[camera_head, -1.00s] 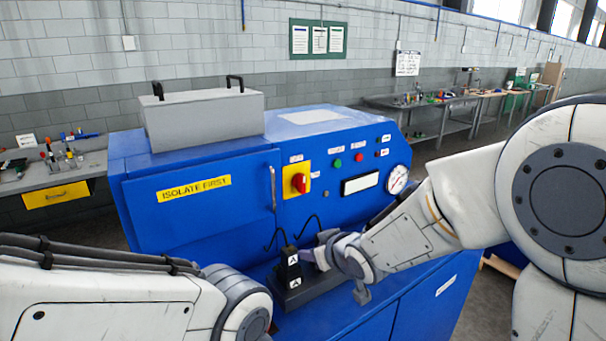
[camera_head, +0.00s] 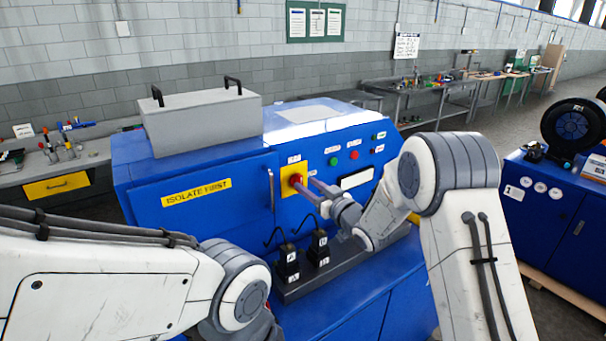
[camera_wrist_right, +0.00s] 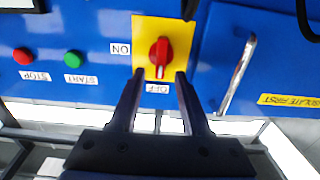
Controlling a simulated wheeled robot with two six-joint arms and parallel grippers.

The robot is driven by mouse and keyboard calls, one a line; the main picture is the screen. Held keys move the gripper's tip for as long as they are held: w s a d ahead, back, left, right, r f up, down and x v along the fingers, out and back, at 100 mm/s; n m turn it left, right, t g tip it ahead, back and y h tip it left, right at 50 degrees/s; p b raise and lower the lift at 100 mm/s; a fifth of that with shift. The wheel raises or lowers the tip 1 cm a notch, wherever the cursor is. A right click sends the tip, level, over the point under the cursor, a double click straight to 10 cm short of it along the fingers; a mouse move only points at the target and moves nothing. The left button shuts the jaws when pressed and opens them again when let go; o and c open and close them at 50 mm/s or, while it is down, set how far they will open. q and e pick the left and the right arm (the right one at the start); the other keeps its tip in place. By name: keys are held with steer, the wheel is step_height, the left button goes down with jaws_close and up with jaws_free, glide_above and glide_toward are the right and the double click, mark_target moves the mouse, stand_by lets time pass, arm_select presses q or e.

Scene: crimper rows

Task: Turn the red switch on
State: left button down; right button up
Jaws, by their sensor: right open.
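The red switch (camera_head: 295,180) is a rotary knob on a yellow plate on the blue machine's front panel. In the right wrist view, the red switch (camera_wrist_right: 160,55) has its pale pointer end towards the label OFF, and the label ON is to its left. My right gripper (camera_head: 304,183) is open, its fingers reaching towards the switch. In the right wrist view, the right gripper's fingertips (camera_wrist_right: 158,75) lie either side of the switch's lower end, overlapping the yellow plate; contact cannot be told. My left arm shows at lower left, but its gripper is not visible.
The blue machine (camera_head: 225,210) has green (camera_head: 334,161) and red (camera_head: 354,155) buttons right of the switch. A door handle (camera_head: 271,198) stands left of it. Black blocks marked A (camera_head: 287,262) and B (camera_head: 319,248) sit on a grey base below.

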mark_target(301, 180)
steer(key=shift+p+x, duration=0.55)
steer(key=shift+x, duration=1.05)
arm_select(q)
steer(key=shift+r, duration=0.9)
arm_select(e)
jaws_close()
